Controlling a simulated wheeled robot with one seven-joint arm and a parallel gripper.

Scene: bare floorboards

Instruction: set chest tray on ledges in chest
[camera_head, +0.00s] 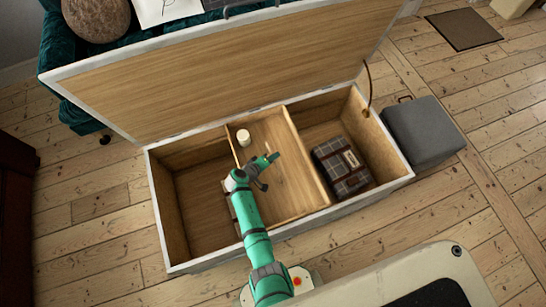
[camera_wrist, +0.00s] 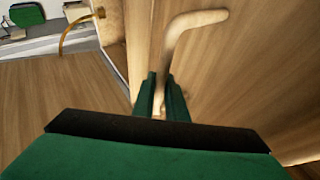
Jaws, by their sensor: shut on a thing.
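The open wooden chest (camera_head: 168,205) has a white rim, and its lid leans back. The chest tray (camera_head: 290,185), a shallow wooden piece with raised side walls, spans the middle of the chest from back to front. Open space shows on both sides of it. My gripper (camera_head: 273,158) is over the tray; in the wrist view its green fingers (camera_wrist: 161,90) are shut on a pale, bent wooden handle (camera_wrist: 190,20). The handle is hard to make out in the head view. The ledges are not discernible, and I cannot tell whether the tray rests on them.
A small white cylinder (camera_head: 243,137) stands at the tray's back left. A dark plaid case (camera_head: 342,166) lies in the chest's right part. The raised lid (camera_head: 230,75) blocks the back. A grey stool (camera_head: 422,131) stands close on the right.

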